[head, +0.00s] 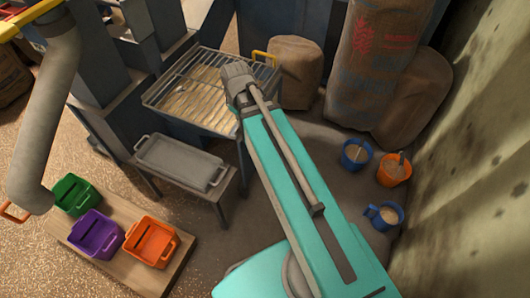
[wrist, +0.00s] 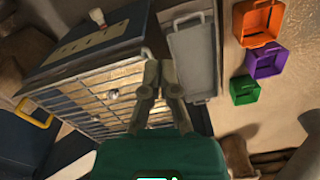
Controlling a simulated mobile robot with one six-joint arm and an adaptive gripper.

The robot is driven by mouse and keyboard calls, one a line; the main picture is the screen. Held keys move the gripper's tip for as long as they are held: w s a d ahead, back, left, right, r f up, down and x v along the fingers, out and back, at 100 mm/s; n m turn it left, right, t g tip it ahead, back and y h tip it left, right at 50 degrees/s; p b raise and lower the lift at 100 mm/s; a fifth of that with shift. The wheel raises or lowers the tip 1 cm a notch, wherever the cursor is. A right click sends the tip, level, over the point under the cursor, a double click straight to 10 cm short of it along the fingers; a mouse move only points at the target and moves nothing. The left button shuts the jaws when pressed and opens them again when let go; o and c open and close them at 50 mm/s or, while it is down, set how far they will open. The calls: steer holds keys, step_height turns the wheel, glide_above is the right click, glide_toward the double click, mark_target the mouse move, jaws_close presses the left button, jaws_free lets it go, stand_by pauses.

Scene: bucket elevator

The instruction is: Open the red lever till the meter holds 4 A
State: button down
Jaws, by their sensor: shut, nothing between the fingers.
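I cannot make out the red lever or the meter in either view. My gripper (wrist: 158,68) shows in the wrist view with its two fingers close together, shut and empty. It is above the barred grate and beside the grey tray, touching neither as far as I can tell. In the head view the grey end of my arm is over the grated hopper (head: 185,98), which has grain under its bars. The fingers are not clear there. The grate also shows in the wrist view (wrist: 85,98).
A grey tray (head: 160,151) rests on a low bench. Green (head: 66,187), purple (head: 88,221) and orange bins (head: 140,232) stand on a wooden board. A grey pipe (head: 38,130) hangs at left. Sacks (head: 375,60) and small buckets (head: 356,147) stand at right by the wall.

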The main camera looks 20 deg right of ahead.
steer(key=w+d+f+n+b, duration=0.4)
steer(key=f+n+b, duration=0.3)
steer(key=f+b, duration=0.3)
steer(key=w+d+f+n+b, duration=0.4)
steer(key=f+n+b, duration=0.3)
steer(key=f+b, duration=0.4)
steer(key=w+d+f+n+b, duration=0.3)
steer(key=f+n+b, duration=0.4)
steer(key=f+b, duration=0.4)
steer(key=shift+w+d+f, duration=0.4)
steer(key=shift+d+f, duration=0.45)
steer(key=shift+f, duration=0.05)
steer(key=shift+f+b, duration=0.15)
steer(key=shift+b, duration=0.25)
step_height(320, 180, down, 8)
steer(key=w+d+b, duration=0.2)
steer(key=b, duration=0.6)
steer(key=shift+d+f, duration=0.25)
steer(key=shift+w, duration=0.1)
